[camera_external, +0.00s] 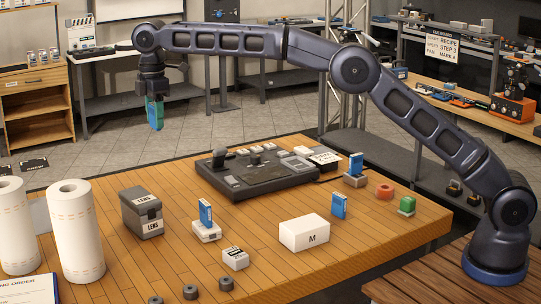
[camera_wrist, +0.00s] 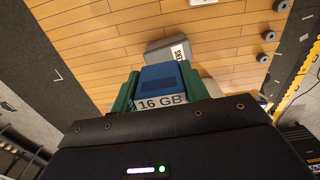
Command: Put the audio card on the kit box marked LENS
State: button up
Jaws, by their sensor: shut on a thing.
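My gripper (camera_external: 155,115) is shut on a blue card (camera_wrist: 163,78) between its green fingers. The card's white edge label reads "16 GB"; no audio marking is legible on it. The card hangs high in the air, upper left in the external view (camera_external: 159,118). The grey kit box marked LENS (camera_external: 142,213) stands on the left part of the wooden table, lower in the picture than my gripper and well apart from it. In the wrist view the LENS box (camera_wrist: 168,47) lies beyond the card, partly hidden by it. The visible part of its lid looks bare.
Other blue cards stand on the table, one in a white holder (camera_external: 206,215), one near the white M box (camera_external: 304,233), one farther right (camera_external: 356,166). White rolls (camera_external: 76,235) stand left of the LENS box. A dark console (camera_external: 257,170) lies behind.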

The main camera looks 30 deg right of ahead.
aim_at(153, 198)
jog(key=s+a+r, duration=0.3)
jog(key=s+a, duration=0.1)
notch_tip(153, 198, down, 20)
jog(key=shift+d+r, duration=0.1)
dwell(0.5)
jog(key=o, duration=1)
jog(key=shift+f, duration=0.2)
jog(key=shift+r, duration=0.1)
notch_tip(153, 198, up, 12)
jog(key=shift+r, duration=0.1)
